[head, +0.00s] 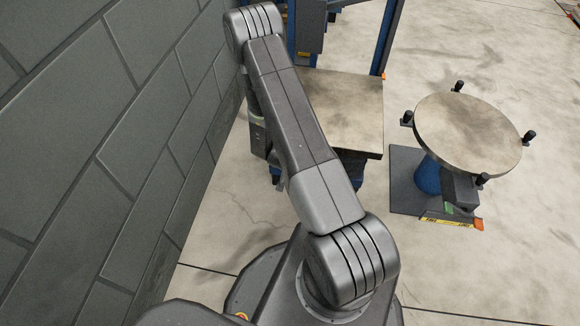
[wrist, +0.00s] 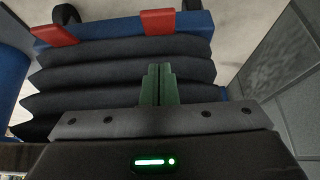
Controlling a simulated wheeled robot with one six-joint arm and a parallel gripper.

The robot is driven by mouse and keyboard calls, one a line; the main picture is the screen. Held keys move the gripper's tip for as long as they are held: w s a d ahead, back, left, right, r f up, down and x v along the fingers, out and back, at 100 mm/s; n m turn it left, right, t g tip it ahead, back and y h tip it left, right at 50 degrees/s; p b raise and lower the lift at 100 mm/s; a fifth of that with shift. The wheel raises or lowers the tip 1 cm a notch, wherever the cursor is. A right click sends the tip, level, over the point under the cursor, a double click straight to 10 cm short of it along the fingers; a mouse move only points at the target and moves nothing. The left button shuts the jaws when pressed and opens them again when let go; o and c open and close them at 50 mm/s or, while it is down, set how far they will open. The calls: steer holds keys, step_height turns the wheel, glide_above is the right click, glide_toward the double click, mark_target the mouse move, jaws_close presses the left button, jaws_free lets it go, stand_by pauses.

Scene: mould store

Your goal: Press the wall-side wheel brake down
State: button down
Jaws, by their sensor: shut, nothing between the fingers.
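In the wrist view two red brake pedals sit on the blue base frame (wrist: 105,36) of a lift table with black bellows (wrist: 100,75). The wall-side brake (wrist: 158,21) is the right one, nearer the grey wall. The other red brake (wrist: 55,33) is at the left. Whether either pedal is up or down I cannot tell. My gripper (wrist: 158,68) has its green fingers shut and empty, in front of the bellows. In the picture its tips lie below the wall-side brake, apart from it. In the head view my arm hides the gripper and both brakes.
The lift table's worn top (head: 350,105) stands close to the grey block wall (head: 90,130). Blue uprights (head: 388,35) rise behind it. A round turntable (head: 465,130) with black knobs stands at the right. Floor between table and turntable is clear.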

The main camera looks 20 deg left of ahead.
steer(key=b+x, duration=0.1)
steer(key=x, duration=0.5)
steer(key=shift+s, duration=0.15)
steer(key=shift+s+d+f+b, duration=0.1)
steer(key=shift+s+f+b, duration=0.2)
steer(key=shift+f, duration=0.25)
steer(key=shift+s+d+f+b, duration=0.1)
steer(key=shift+s+f+b, duration=0.05)
steer(key=shift+f+b, duration=0.35)
steer(key=shift+s+f, duration=0.1)
steer(key=shift+f, duration=0.4)
steer(key=shift+s+f, duration=0.1)
steer(key=shift+f, duration=0.05)
steer(key=shift+s+d+f+b, duration=0.1)
steer(key=shift+s+f+b, duration=0.2)
steer(key=shift+f+b, duration=0.45)
steer(key=shift+s+d+f+b, duration=0.1)
steer(key=shift+s+f+b, duration=0.2)
steer(key=shift+f+b, duration=0.5)
steer(key=shift+s+f+b, duration=0.3)
steer(key=shift+f+b, duration=0.35)
steer(key=shift+b, duration=0.1)
steer(key=shift+f, duration=0.1)
